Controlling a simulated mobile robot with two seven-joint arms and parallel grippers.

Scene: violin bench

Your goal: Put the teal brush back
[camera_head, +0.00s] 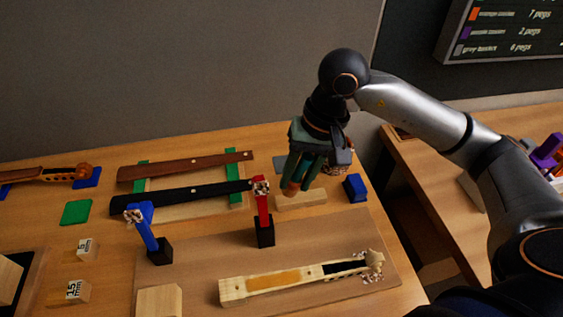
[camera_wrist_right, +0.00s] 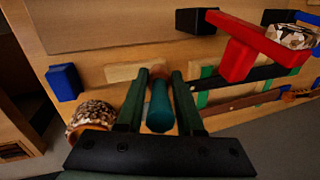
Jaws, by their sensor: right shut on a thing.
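The left gripper is not in view.
A blue block (camera_head: 355,187) stands right of the gripper. A round brown, speckled-topped object (camera_wrist_right: 92,115) is close beside the fingers. A red upright tool (camera_head: 263,212) and a blue one (camera_head: 147,232) stand in dark bases. A violin neck (camera_head: 290,283) lies in front.

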